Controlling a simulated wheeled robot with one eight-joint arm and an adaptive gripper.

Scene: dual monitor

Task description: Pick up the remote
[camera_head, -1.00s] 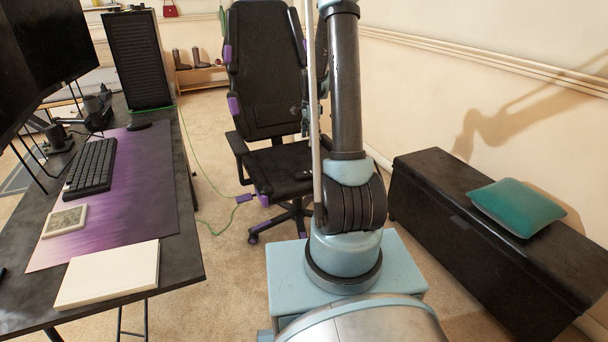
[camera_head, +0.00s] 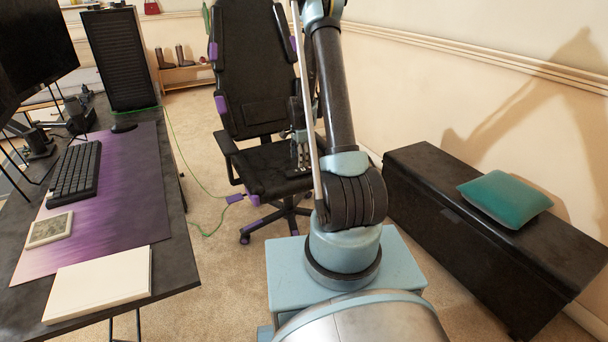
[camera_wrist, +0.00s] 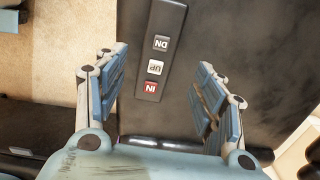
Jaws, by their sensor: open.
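The remote (camera_wrist: 172,22) is a long dark grey bar with buttons marked DN, UP and IN, the last one red. In the wrist view it lies on a black surface, which looks like the seat of the office chair (camera_head: 268,172). My gripper (camera_wrist: 162,62) is open, its two blue-padded fingers on either side of the remote's near end in the picture. They do not appear to touch it; how high they are above it is hard to tell.
The chair's armrest (camera_head: 226,143) and tall backrest (camera_head: 250,70) stand close to my arm. A desk (camera_head: 178,255) with a keyboard (camera_head: 75,170) is on the left. A black bench (camera_head: 440,195) with a teal cushion (camera_head: 505,200) is on the right. Carpet lies between.

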